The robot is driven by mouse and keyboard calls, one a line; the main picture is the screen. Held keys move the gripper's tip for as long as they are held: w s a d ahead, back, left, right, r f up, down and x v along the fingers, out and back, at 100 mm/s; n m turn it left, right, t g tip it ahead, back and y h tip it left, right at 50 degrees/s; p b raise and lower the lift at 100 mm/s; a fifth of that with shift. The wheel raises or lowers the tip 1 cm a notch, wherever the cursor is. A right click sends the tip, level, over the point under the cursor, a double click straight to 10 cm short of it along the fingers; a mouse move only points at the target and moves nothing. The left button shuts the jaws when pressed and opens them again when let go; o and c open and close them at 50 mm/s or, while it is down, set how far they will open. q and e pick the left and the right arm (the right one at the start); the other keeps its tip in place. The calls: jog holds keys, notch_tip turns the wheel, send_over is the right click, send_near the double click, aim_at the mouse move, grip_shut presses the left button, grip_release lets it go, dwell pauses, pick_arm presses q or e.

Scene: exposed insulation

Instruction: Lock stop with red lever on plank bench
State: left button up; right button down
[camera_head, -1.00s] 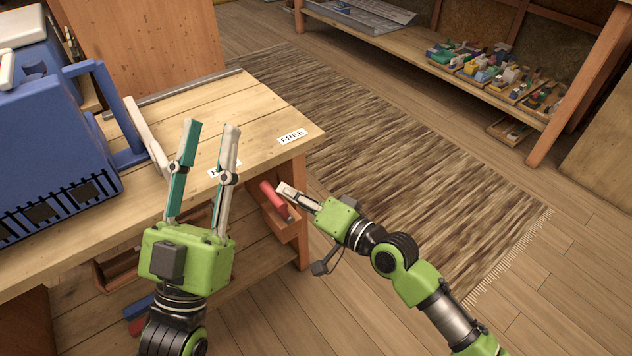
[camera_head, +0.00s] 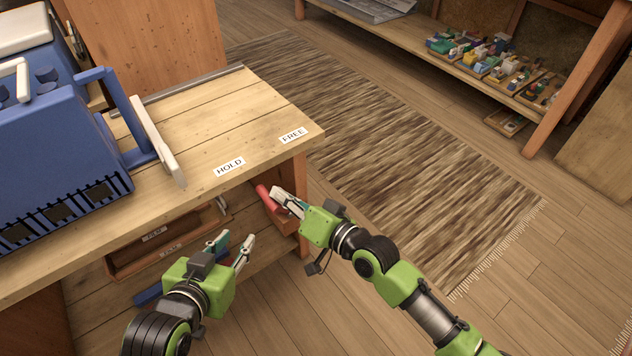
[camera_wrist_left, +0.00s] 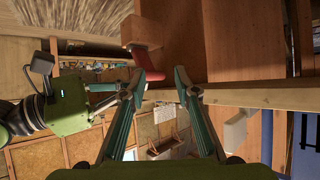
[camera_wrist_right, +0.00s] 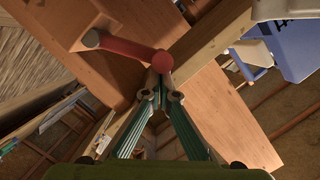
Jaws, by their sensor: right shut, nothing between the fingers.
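The plank bench (camera_head: 205,118) carries a HOLD label (camera_head: 229,167) and a FREE label (camera_head: 293,135) at its front edge. The red lever (camera_head: 263,191) sits below the edge, between the two labels in the picture. In the right wrist view the lever (camera_wrist_right: 128,50) runs from a grey pivot to a round red end. My right gripper (camera_head: 280,195) is shut and empty, its tips at that round end; contact is unclear. My left gripper (camera_head: 232,242) is open and empty, lower and left of the lever, in front of the bench. The lever (camera_wrist_left: 141,62) shows beyond its fingers.
A blue machine (camera_head: 60,150) with a pale handle stands on the bench's left part. Wooden trays (camera_head: 165,245) sit below the top. A striped rug (camera_head: 390,150) covers the floor behind. A shelf with small coloured parts (camera_head: 490,65) is at the upper right.

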pick_arm(q)
jog(key=shift+s+a+f+g, duration=0.15)
jog(key=shift+s+f+g, duration=0.15)
jog(key=shift+s+f, duration=0.15)
pick_arm(e)
jog(key=shift+s+a+f, duration=0.15)
